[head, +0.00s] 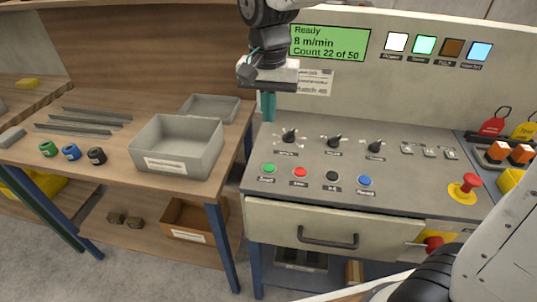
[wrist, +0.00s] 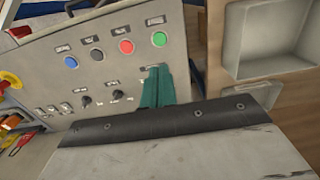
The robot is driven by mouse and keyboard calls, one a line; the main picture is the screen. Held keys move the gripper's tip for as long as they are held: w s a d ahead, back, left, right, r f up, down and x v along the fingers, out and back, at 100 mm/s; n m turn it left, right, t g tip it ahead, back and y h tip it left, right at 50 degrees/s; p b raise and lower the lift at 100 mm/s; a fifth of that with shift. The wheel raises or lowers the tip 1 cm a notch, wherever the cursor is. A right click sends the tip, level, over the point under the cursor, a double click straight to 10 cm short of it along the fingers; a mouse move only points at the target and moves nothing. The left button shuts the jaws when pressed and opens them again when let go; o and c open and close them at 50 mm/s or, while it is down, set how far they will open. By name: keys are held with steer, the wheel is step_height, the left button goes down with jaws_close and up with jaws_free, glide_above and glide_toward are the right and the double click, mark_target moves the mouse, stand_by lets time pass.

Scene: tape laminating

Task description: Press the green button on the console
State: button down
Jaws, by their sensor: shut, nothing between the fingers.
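The green button (head: 269,168) is at the left end of a row on the console's (head: 340,215) sloped panel, with a red button (head: 300,172) to its right. In the wrist view the green button (wrist: 159,39) lies beyond my fingertips, beside the red one (wrist: 126,46). My gripper (head: 268,120) hangs above the panel's back left part, pointing down. Its teal fingers are shut with nothing between them, and in the wrist view the fingers (wrist: 157,72) show over the panel near a knob. They appear apart from the button.
Black (head: 332,176) and blue (head: 364,181) buttons continue the row. Several knobs (head: 334,141) stand behind it. A red emergency stop (head: 464,188) is at the right. A grey bin (head: 180,136) stands on the wooden bench at left. The screen (head: 329,41) reads Ready.

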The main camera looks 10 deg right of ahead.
mark_target(269, 167)
step_height(269, 167, down, 14)
steer(key=shift+f, duration=0.1)
stand_by(0.5)
